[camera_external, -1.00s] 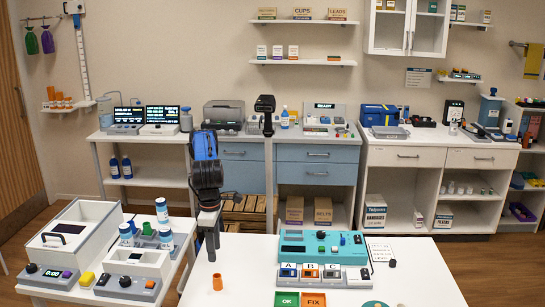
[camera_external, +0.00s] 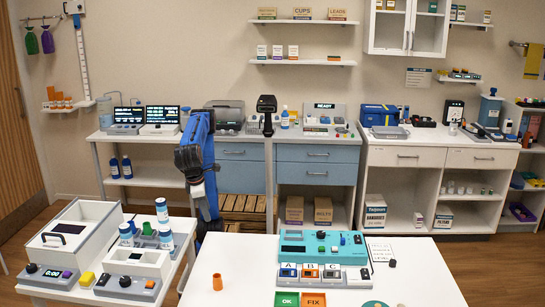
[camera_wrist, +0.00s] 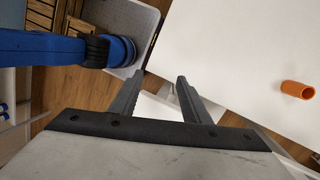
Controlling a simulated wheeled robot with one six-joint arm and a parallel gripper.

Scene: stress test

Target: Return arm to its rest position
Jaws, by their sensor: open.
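My arm, blue with black joints, shows left of centre in the external view, folded in the gap between the small left table and the front white table. Its lower end is beside the front table's back left corner, and the fingers are hard to make out there. In the wrist view my gripper (camera_wrist: 160,76) has its two dark fingers apart with nothing between them. Floor and a strip of white table edge show beyond the fingers. A blue part of my own arm crosses the upper left of the wrist view.
The left table carries grey boxes and white bottles (camera_external: 166,239). A wooden crate (camera_external: 243,209) stands behind my arm. The orange cup also shows in the wrist view (camera_wrist: 297,90).

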